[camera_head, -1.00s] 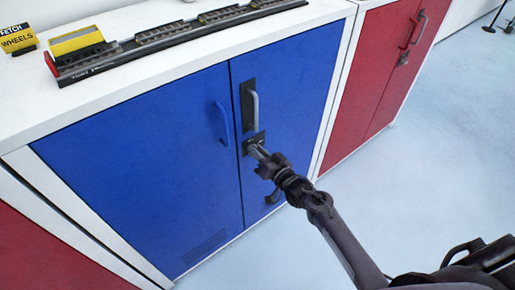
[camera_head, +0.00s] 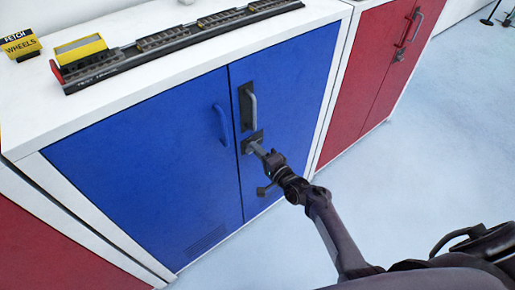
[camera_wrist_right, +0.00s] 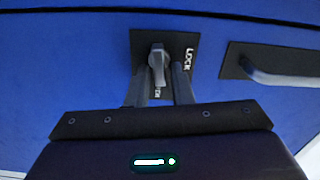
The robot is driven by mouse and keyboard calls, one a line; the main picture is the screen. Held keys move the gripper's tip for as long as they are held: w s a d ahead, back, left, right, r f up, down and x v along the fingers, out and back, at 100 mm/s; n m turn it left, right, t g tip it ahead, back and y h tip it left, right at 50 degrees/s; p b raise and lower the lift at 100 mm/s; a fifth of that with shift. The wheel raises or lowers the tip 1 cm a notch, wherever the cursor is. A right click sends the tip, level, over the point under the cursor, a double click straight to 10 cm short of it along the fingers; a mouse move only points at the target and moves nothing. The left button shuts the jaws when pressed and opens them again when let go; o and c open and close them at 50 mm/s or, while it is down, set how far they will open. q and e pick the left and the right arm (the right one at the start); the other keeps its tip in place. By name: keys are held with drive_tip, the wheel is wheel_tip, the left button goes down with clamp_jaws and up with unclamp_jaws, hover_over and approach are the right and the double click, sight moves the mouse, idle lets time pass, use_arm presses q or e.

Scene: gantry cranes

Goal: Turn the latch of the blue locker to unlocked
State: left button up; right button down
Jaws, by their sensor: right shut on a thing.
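The blue locker (camera_head: 150,150) has two doors and stands in the middle of the head view. Its latch is a grey knob on a dark plate (camera_head: 248,142) at the right door's inner edge, below a grey handle (camera_head: 250,106). My right gripper (camera_head: 259,150) reaches it from the lower right. In the right wrist view the latch (camera_wrist_right: 158,62) sits between the fingertips of my right gripper (camera_wrist_right: 165,75), shut on it. The plate reads "LOCK" at one side, with a second word partly hidden by a finger. My left gripper is not in view.
A red locker (camera_head: 375,80) stands to the right, and another red panel (camera_head: 50,240) shows at lower left. A black rail with yellow parts (camera_head: 180,42) lies on the white top. The floor (camera_head: 440,150) at right is clear.

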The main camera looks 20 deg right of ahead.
drive_tip(key=shift+m, duration=0.7)
drive_tip(key=c, duration=1.5)
unclamp_jaws()
drive_tip(key=shift+f, duration=0.1)
drive_tip(key=p+v, duration=0.1)
drive_tip(key=v, duration=0.6)
drive_tip(key=shift+s+d, duration=0.15)
drive_tip(key=shift+s, duration=0.2)
